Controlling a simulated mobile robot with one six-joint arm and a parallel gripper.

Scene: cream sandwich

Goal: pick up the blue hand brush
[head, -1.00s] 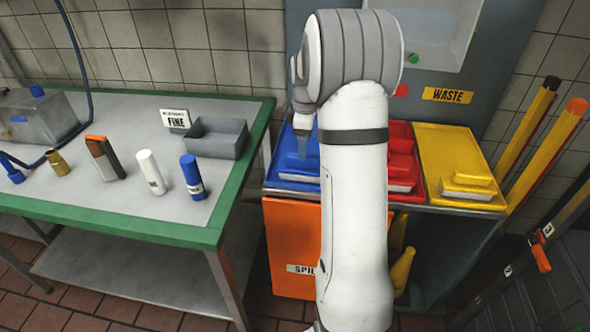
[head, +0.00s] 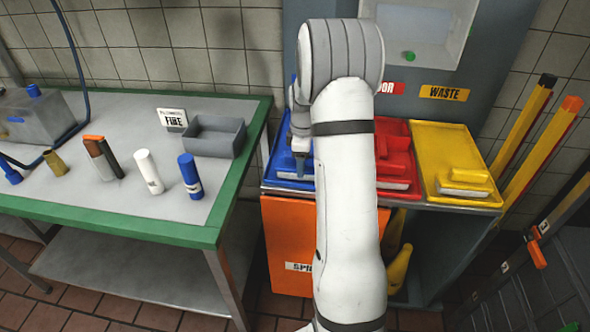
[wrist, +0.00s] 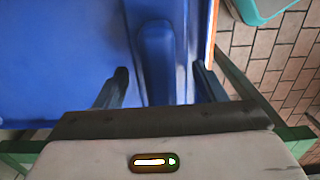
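The blue hand brush (wrist: 156,55) lies in the blue tray (wrist: 60,70), its handle pointing toward my gripper in the wrist view. My gripper (wrist: 157,88) is open, with one dark finger on each side of the handle. In the head view my gripper (head: 301,168) is low over the blue tray (head: 270,176) and partly hides the brush. My arm covers the tray's right side.
To the right are a red tray with a red brush (head: 396,163) and a yellow tray (head: 440,140) with a yellow brush (head: 464,180). A grey panel (head: 490,60) rises behind. A green-edged table (head: 110,229) with bottles stands left.

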